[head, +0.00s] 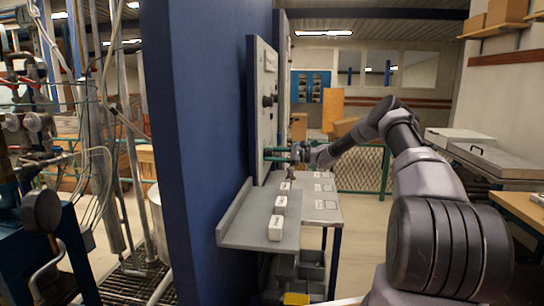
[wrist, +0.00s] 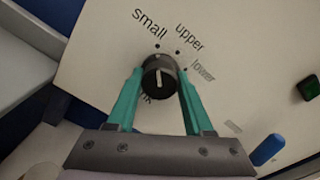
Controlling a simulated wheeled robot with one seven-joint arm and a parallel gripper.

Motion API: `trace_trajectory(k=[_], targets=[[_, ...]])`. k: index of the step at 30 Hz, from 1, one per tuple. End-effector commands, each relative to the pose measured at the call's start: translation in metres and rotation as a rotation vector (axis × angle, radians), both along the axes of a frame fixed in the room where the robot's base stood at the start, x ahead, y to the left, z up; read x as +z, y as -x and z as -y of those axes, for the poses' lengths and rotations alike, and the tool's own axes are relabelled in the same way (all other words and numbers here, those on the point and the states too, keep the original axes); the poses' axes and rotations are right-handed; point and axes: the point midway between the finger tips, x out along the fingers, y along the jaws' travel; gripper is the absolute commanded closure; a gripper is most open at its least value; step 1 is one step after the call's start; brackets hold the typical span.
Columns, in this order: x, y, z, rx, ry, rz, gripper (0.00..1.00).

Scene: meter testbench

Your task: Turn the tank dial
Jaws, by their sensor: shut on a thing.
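The dial (wrist: 158,78) is a dark round knob with a short white mark, on a pale panel in the wrist view. The mark runs nearly up and down in that picture. Around the knob are dots and the words "small", "upper" and "lower"; a label below it is partly hidden, with "nk" showing. My gripper (wrist: 160,76) has green fingers, one on each side of the knob, shut on it. In the head view my gripper (head: 277,154) reaches the panel (head: 265,125) from the right, and the dial is hidden there.
Other dark knobs (head: 269,100) sit higher on the panel. A grey shelf (head: 255,232) with several small white labelled blocks (head: 276,228) lies below. A blue wall (head: 205,150) stands left.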

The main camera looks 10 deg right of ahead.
Motion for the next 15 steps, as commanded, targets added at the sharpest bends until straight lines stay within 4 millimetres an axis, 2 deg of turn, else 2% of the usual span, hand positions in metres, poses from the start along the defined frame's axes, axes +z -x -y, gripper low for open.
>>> trace_trajectory(k=[6,7,9,15], targets=[[-0.0006,-0.0001,0.0014,-0.001,0.002,0.000,1.00],[-0.0006,-0.0001,0.0014,-0.001,0.002,0.000,0.41],[-0.0006,-0.0001,0.0013,-0.001,0.002,0.000,0.19],[-0.0003,0.0000,0.0006,-0.001,0.002,-0.001,0.19]])
